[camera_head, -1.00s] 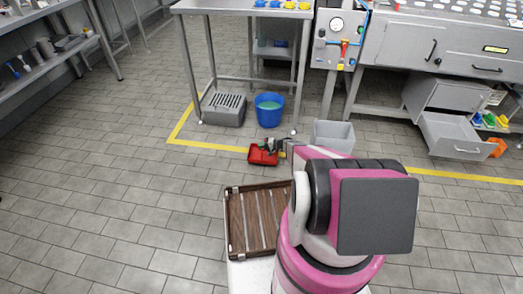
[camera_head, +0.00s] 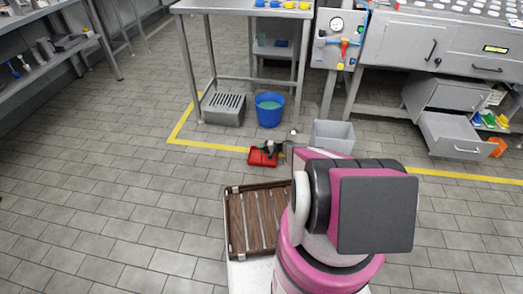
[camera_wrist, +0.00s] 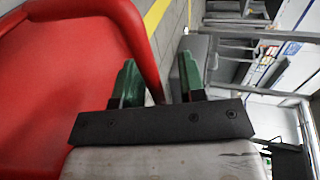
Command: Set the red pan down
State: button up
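The red pan (camera_head: 262,159) is low near the floor, just in front of the yellow line in the head view. It fills the left of the wrist view (camera_wrist: 65,75), with its raised rim running down toward the fingers. My gripper (camera_wrist: 158,85) has green fingers standing apart, with floor visible between them. The left finger overlaps the pan's rim, and the rim's lower end shows between the fingers, clear of the right finger. In the head view my gripper (camera_head: 273,148) is at the pan's right side, small and partly hidden by my arm. Contact with the floor is unclear.
A wooden slatted crate (camera_head: 230,230) is in front of the pan. A blue bucket (camera_head: 269,110), a grey slotted box (camera_head: 223,108) and a grey bin (camera_head: 333,136) stand behind it. A steel table (camera_head: 243,9) stands further back. Floor to the left is clear.

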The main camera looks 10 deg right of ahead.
jog(key=r+v, duration=0.1)
jog(key=v, duration=0.6)
jog(key=s+a+r+n+g+h, duration=0.2)
jog(key=s+a+r+g+h, duration=0.15)
jog(key=s+r, duration=0.65)
jog(key=s+a+r+n+g+h, duration=0.15)
jog(key=s+a+r, duration=0.35)
jog(key=r, duration=0.9)
jog(key=s+d+r+h, duration=0.3)
jog(key=s+r+h, duration=0.5)
jog(key=s+r, duration=1.2)
jog(key=shift+s+d+r+h, duration=0.2)
jog(key=shift+r+h, duration=0.05)
jog(key=shift+h, duration=0.05)
jog(key=shift+n, duration=0.25)
